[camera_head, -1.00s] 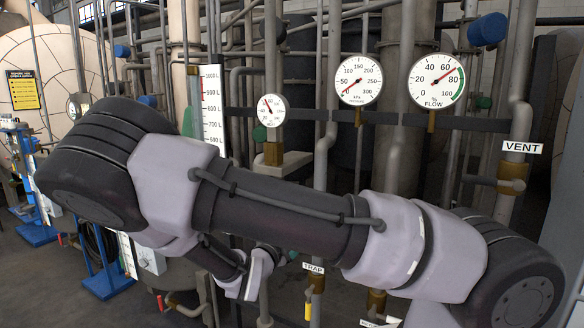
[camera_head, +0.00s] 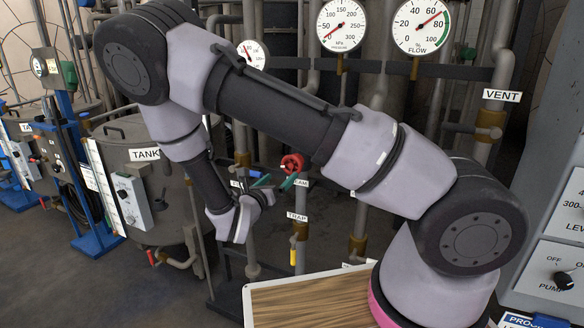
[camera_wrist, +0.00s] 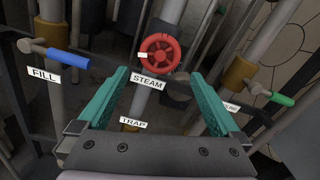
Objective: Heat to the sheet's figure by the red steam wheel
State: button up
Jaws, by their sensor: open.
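The red steam wheel (camera_head: 292,163) is on a vertical pipe behind my arm, right of my gripper (camera_head: 262,181). In the wrist view the red wheel (camera_wrist: 160,54) is upper centre, beyond and between the green fingertips of my gripper (camera_wrist: 160,78). The fingers are apart, with nothing between them, and do not touch the wheel. The STEAM label (camera_wrist: 147,83) is just below the wheel. The kPa dial (camera_head: 340,24) has its needle low, near the zero end. The sheet with the figure cannot be made out.
A blue FILL lever (camera_wrist: 68,60) and a green-handled lever (camera_wrist: 281,99) flank the wheel. A TRAP valve (camera_head: 296,217) stands below it. The tank (camera_head: 128,128) is on the left. A wooden-topped board (camera_head: 330,300) is at the bottom, and a control panel (camera_head: 562,250) is at right.

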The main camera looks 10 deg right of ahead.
aim_at(291, 168)
jog(key=x, duration=0.9)
jog(key=shift+w+d, duration=0.25)
jog(key=shift+w, duration=0.05)
jog(key=c, duration=1.1)
jog(key=shift+o, duration=0.3)
